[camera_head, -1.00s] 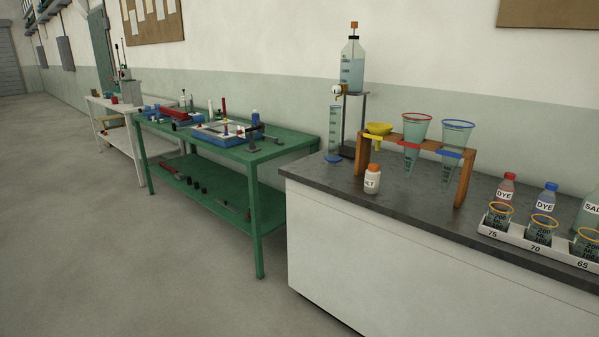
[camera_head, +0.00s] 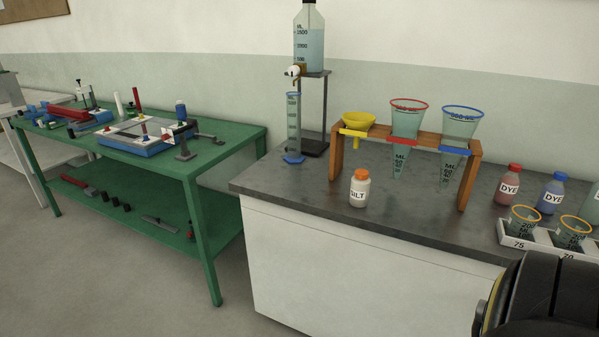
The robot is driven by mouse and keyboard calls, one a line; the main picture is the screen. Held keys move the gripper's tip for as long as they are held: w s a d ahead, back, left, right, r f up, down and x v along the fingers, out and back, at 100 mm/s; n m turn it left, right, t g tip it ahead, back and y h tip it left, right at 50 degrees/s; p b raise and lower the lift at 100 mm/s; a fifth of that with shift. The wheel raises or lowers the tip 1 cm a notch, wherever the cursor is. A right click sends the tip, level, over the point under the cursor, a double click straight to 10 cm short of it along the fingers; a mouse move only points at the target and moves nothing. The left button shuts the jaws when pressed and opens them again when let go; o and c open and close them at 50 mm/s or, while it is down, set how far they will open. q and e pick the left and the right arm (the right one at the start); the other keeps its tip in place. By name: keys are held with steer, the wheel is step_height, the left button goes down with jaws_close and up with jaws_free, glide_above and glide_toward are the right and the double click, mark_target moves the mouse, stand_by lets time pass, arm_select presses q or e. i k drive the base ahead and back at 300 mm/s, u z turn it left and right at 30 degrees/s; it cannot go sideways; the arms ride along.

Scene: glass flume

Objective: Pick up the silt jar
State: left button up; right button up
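The silt jar (camera_head: 359,190) is a small white bottle with an orange cap and a label reading SILT. It stands upright on the dark grey top of the white bench (camera_head: 290,196), near the front edge, in front of the wooden funnel rack (camera_head: 470,180). Nothing touches it that I can see. A dark rounded part at the bottom right corner looks like part of my own arm. No gripper fingers show in the view, so neither gripper can be placed relative to the jar.
The rack holds a yellow funnel (camera_head: 357,122) and two cones, red-rimmed (camera_head: 407,118) and blue-rimmed (camera_head: 460,125). A measuring cylinder (camera_head: 293,130) and bottle stand (camera_head: 314,148) are behind left. Dye bottles (camera_head: 508,186) and a beaker tray (camera_head: 512,236) are right. A green table (camera_head: 235,150) stands left.

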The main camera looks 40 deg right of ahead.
mark_target(359, 192)
steer(key=z, duration=0.45)
steer(key=i, duration=1.45)
steer(key=z, duration=1.3)
steer(key=i, duration=0.25)
steer(key=z, duration=0.15)
